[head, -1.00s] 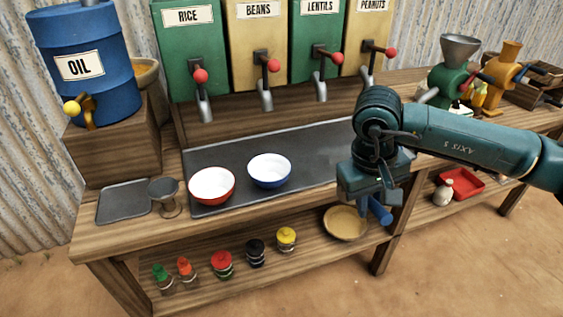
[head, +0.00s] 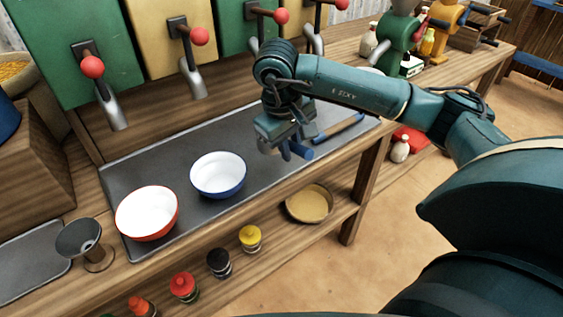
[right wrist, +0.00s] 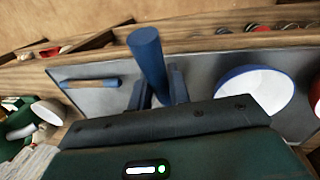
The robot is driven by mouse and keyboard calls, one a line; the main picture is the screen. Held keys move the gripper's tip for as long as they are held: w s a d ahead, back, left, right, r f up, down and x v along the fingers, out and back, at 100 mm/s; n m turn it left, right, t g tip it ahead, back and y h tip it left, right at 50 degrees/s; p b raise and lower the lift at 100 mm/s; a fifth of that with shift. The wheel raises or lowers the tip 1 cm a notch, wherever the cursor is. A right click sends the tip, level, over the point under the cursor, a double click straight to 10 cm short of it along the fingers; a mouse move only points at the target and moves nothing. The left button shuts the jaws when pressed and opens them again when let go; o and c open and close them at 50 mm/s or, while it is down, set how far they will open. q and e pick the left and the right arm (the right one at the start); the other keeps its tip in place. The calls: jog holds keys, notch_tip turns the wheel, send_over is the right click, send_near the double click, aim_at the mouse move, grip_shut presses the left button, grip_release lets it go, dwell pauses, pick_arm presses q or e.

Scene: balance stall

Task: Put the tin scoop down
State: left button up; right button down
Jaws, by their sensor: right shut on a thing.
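My right gripper (head: 283,147) is shut on a blue cylindrical handle, which I take to be that of the tin scoop (head: 299,151). It appears over the front edge of the grey metal tray (head: 262,186), right of the blue bowl. In the right wrist view the handle (right wrist: 148,55) stands up between the fingers (right wrist: 158,88). The tin part is hidden, and I cannot tell whether the scoop touches the tray. My left gripper is not in view.
A blue-rimmed bowl (head: 218,175) and a red bowl (head: 147,213) stand on the tray. A blue-tipped wooden stick (head: 340,128) lies to the gripper's right. Dispenser spouts (head: 193,81) hang behind. A tan bowl (head: 310,204) is on the lower shelf.

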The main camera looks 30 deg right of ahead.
jog(key=shift+f, duration=2.7)
jog(key=shift+f, duration=0.1)
jog(key=shift+f, duration=0.15)
jog(key=c, duration=1.3)
grip_release()
